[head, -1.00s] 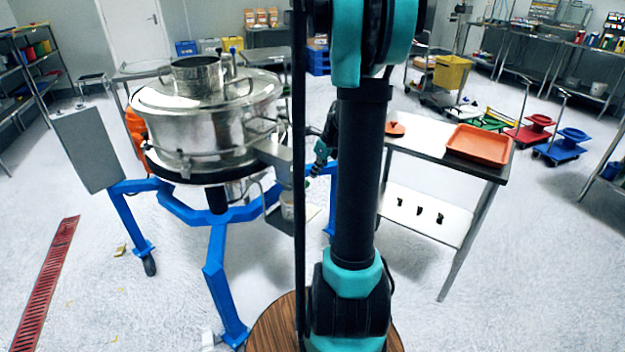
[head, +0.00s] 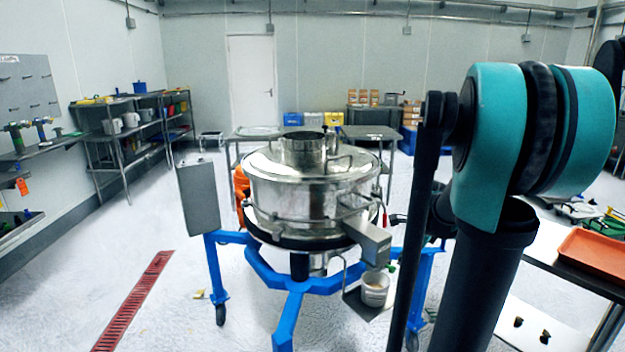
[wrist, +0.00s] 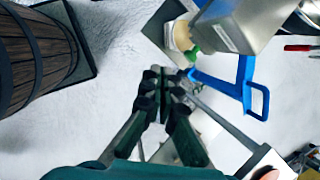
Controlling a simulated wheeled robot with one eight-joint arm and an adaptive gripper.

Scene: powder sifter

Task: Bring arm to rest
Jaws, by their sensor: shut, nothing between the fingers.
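My arm rises at the right of the head view, black with teal joint covers. My gripper (wrist: 165,80) shows in the wrist view, its dark green fingers closed together with nothing between them. In the head view the gripper is mostly hidden behind the arm, near the sifter's right side. The steel powder sifter (head: 295,190) stands on a blue wheeled frame (head: 290,285). Its outlet (head: 368,240) points down over a small pail (head: 374,290) on a bracket. The wrist view shows the outlet (wrist: 238,22) and pail (wrist: 183,35) beyond the fingertips, apart from them.
A steel table with an orange tray (head: 597,252) stands at the right. A wooden barrel (wrist: 35,50) is at the left in the wrist view. Shelves (head: 130,135) line the left wall. A red floor drain (head: 135,300) crosses open floor at the left.

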